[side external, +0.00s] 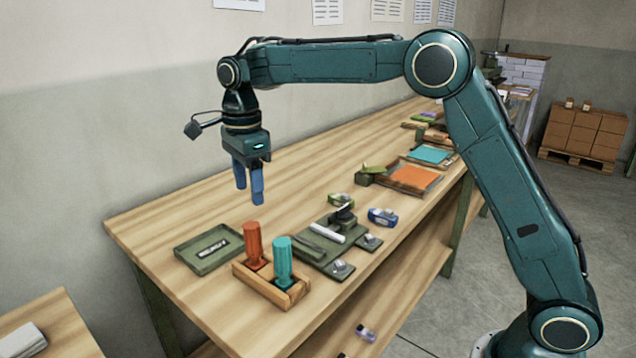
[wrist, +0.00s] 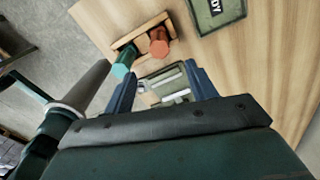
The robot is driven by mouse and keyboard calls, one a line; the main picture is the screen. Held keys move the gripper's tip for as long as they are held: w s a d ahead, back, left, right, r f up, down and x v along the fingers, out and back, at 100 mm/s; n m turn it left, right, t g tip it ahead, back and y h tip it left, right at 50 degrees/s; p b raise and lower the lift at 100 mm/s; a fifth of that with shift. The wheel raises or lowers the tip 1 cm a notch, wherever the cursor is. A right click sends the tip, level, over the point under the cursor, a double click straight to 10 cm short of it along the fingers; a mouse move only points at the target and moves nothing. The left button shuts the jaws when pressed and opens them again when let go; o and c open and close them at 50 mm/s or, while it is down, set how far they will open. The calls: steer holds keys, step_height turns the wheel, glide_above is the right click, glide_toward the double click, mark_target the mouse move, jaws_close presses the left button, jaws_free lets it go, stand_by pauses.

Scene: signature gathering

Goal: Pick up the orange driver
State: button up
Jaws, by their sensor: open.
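The orange driver (side external: 254,245) stands upright in a wooden rack (side external: 290,294) near the left end of the workbench. It also shows in the wrist view (wrist: 158,42), seen from above beyond the fingertips. A teal driver (side external: 283,262) stands beside it in the same rack; it appears left of the orange one in the wrist view (wrist: 122,66). My gripper (side external: 249,198) hangs above the bench, fingers pointing down, open and empty. In the side view it is above the rack and behind it, apart from both drivers. Its two blue fingers show in the wrist view (wrist: 162,80).
A green tray (side external: 190,262) with a label lies left of the rack. A green mat (side external: 318,266) with a white bar and small metal parts lies to its right, with a blue tape roll (side external: 383,217) beyond. The bench behind the tray is clear.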

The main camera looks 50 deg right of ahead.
mark_target(253, 239)
steer(key=shift+f, duration=3.9)
steer(key=shift+f, duration=0.1)
steer(key=shift+a+f, duration=0.15)
steer(key=shift+f, duration=2.35)
steer(key=shift+c, duration=0.3)
steer(key=c, duration=1)
